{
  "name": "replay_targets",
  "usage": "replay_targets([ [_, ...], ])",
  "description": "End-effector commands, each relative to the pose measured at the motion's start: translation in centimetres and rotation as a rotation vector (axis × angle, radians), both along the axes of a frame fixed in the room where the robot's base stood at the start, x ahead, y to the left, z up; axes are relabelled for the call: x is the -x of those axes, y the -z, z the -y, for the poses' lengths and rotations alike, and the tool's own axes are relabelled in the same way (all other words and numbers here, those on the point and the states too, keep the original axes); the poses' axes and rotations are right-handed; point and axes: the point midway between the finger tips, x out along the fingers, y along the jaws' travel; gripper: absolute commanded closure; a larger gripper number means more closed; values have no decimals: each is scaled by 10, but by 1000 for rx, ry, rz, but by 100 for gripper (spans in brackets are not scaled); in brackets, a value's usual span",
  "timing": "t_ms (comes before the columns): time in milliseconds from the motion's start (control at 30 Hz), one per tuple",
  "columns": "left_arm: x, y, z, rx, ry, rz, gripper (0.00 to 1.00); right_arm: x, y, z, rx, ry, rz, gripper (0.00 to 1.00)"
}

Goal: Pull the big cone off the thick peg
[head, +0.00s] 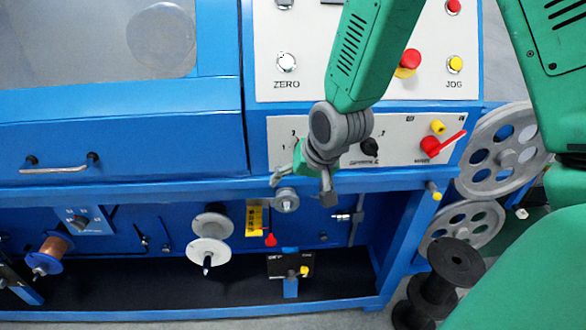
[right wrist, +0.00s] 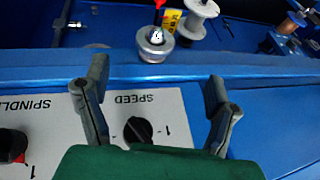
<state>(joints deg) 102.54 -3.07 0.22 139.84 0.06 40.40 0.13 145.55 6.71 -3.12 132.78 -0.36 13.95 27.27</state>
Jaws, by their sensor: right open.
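A grey metal cone-like piece (head: 286,200) sits on the front of the blue machine, just under the ledge. It also shows in the right wrist view (right wrist: 154,43), with a bright round end at its centre. I take it for the big cone; the peg is mostly hidden by it. My right gripper (head: 302,186) is open and empty above and beside it. In the right wrist view the spread fingers (right wrist: 157,82) lie on either side of the cone's line, with the cone beyond the tips. No contact shows. My left gripper is not in view.
The blue ledge (right wrist: 260,75) runs between the fingers and the cone. A white spool (head: 208,252) and a copper spool (head: 50,252) are at left. A red-handled switch (head: 440,145), a control panel and large grey wheels (head: 498,150) are at right.

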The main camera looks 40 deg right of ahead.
Motion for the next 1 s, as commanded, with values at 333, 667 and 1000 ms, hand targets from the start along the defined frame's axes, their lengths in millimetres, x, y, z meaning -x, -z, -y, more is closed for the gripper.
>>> replay_targets([
  [333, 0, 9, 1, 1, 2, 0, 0, -22, 33, -11, 9, 7, 4, 21],
  [667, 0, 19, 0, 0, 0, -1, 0, -50, 90, -7, 5, 8, 6, 21],
  [1000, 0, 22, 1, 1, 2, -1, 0, -63, 116, -2, 0, 9, 7, 21],
])
